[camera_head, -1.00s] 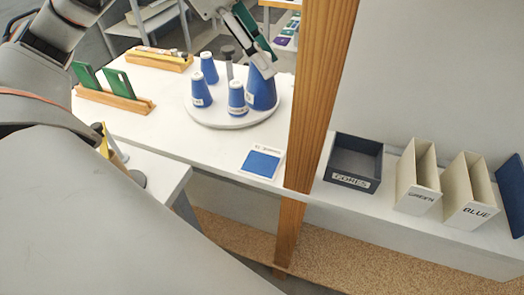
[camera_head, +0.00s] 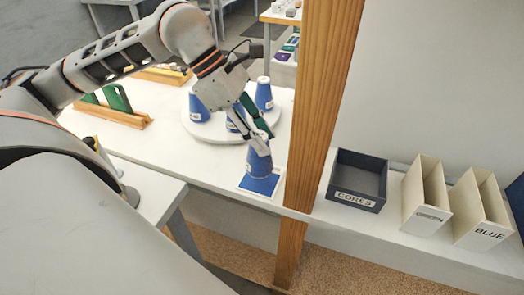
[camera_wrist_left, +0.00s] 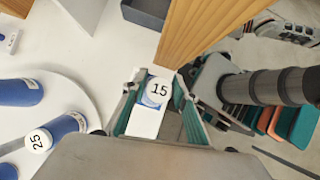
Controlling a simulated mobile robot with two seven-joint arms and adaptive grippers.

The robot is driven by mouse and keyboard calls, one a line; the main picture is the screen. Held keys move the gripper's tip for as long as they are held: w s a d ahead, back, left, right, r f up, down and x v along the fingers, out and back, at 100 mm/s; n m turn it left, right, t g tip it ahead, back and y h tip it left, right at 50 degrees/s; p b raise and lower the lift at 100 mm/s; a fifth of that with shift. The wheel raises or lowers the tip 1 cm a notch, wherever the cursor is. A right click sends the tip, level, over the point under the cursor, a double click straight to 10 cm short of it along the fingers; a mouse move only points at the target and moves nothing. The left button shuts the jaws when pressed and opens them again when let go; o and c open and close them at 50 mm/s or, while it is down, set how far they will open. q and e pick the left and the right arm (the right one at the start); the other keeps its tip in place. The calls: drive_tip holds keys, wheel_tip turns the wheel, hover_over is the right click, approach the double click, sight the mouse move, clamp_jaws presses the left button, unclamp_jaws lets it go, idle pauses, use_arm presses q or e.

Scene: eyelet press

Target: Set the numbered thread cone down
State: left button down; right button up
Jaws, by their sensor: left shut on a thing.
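My left gripper (camera_head: 258,135) is shut on a blue thread cone (camera_head: 258,164). In the left wrist view its white top reads 15 (camera_wrist_left: 159,91), between the fingers. The cone is upright over the blue card with a white border (camera_head: 244,187), at the table's front edge beside the wooden post. I cannot tell whether its base touches the card. Other blue cones stand on the round white turntable (camera_head: 204,132) behind; one (camera_head: 198,108) is at its left, one (camera_head: 264,95) at its right. A cone top in the left wrist view reads 25 (camera_wrist_left: 38,140). My right gripper is not in view.
The wooden post (camera_head: 318,110) rises close to the right of the cone. Beyond it are a dark CORES tray (camera_head: 357,199) and two cream holders (camera_head: 425,195), the right one marked BLUE (camera_head: 482,215). A wooden rack with green cards (camera_head: 118,98) is at the left.

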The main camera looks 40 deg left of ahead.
use_arm(q)
drive_tip(key=shift+f, duration=2.15)
drive_tip(key=shift+f, duration=0.1)
drive_tip(key=c, duration=1.6)
unclamp_jaws()
drive_tip(key=shift+r, duration=0.25)
drive_tip(key=v, duration=1.1)
drive_tip(key=shift+s+a+r, duration=0.1)
drive_tip(key=shift+a+r, duration=0.2)
